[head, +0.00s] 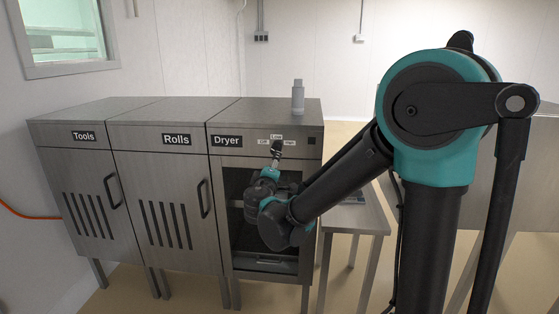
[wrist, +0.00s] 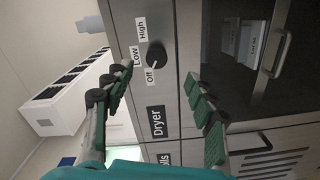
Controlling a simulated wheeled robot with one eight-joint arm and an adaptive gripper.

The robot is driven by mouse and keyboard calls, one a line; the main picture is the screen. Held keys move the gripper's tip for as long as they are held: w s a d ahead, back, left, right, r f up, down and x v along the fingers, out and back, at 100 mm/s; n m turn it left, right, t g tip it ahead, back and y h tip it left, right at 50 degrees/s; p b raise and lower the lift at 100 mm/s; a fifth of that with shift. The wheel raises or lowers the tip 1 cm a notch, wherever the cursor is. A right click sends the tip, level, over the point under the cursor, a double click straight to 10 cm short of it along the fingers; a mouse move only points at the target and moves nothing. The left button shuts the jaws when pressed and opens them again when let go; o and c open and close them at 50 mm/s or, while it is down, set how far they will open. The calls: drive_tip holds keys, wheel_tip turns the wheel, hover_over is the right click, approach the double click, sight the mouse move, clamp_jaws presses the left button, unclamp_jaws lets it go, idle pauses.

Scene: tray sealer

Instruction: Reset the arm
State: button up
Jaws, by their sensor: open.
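My gripper (head: 277,148) is in front of the dryer's control panel in the head view. In the wrist view my gripper (wrist: 160,72) is open, with its two green-padded fingers apart and nothing between them. The dark dial knob (wrist: 157,55) shows just beyond the fingertips, and neither finger appears to touch it. Off, Low and High labels stand around the knob; I cannot tell its setting for sure. My arm reaches from the right of the head view down and across to the dryer (head: 226,165). The gripper hides the knob in the head view.
The Rolls cabinet (head: 160,185) and Tools cabinet (head: 70,165) stand left of the dryer. A pale bottle-shaped item (head: 298,98) stands on the dryer top. A small metal table (head: 360,215) stands right of the dryer, partly behind my arm.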

drive_tip(key=s+d+f+m+g+h, duration=0.1)
drive_tip(key=s+d+f+m+g, duration=0.3)
drive_tip(key=d, duration=0.5)
drive_tip(key=s+d+f+m+g+h, duration=0.1)
drive_tip(key=s+d+f+m+g, duration=0.1)
drive_tip(key=d+f, duration=0.5)
drive_tip(key=s+d+f+m+g+h, duration=0.2)
drive_tip(key=s+d+f+m+g, duration=0.1)
drive_tip(key=d, duration=0.8)
drive_tip(key=s+f+m+g+y, duration=0.2)
drive_tip(key=s+f, duration=0.3)
drive_tip(key=s, duration=0.3)
drive_tip(key=s+d+f+m+g+y, duration=0.1)
drive_tip(key=s+f+m+g+y, duration=0.1)
drive_tip(key=s+f, duration=0.3)
drive_tip(key=s+y, duration=0.1)
drive_tip(key=s, duration=0.3)
drive_tip(key=shift+d+m+g, duration=0.15)
drive_tip(key=shift+m+g, duration=0.15)
drive_tip(key=shift+w, duration=0.1)
drive_tip(key=shift+c, duration=0.5)
